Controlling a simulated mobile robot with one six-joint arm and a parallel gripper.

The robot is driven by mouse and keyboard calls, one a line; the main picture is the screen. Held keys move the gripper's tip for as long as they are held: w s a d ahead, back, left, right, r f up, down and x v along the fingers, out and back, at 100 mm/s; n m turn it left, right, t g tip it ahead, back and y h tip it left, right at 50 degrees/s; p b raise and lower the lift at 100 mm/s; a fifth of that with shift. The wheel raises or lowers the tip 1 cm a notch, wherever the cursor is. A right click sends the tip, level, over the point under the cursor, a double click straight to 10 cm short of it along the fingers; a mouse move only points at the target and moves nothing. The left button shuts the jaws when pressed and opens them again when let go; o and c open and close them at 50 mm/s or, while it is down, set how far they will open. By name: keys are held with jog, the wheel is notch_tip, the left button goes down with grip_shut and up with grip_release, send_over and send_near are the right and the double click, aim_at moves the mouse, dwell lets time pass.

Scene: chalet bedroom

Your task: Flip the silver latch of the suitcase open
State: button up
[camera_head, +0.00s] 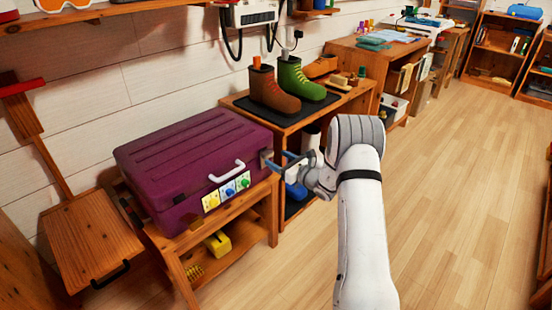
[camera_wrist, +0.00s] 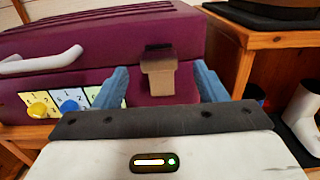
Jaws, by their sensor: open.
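The purple suitcase (camera_head: 190,160) lies closed on a wooden stand, with a white handle (camera_head: 227,171) on its front. In the wrist view the suitcase (camera_wrist: 100,45) fills the upper left. The latch (camera_wrist: 159,72) is on its front, right of the handle (camera_wrist: 40,62), and looks brownish-grey; it bridges the lid seam and hangs down over the lower half. My gripper (camera_wrist: 160,88) is open, its two blue fingers on either side of the latch, with nothing held. In the head view my gripper (camera_head: 283,160) is at the suitcase's right front corner. I cannot tell whether the fingers touch it.
Coloured dial panels (camera_head: 228,190) sit on the suitcase front below the handle. A wooden shelf (camera_head: 300,118) with boots (camera_head: 293,80) on a dark mat stands close to the right. The stand's lower shelf (camera_head: 225,250) holds yellow items. The wooden floor (camera_head: 450,200) on the right is clear.

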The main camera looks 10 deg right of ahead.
aim_at(270, 155)
jog(key=shift+x, duration=1.8)
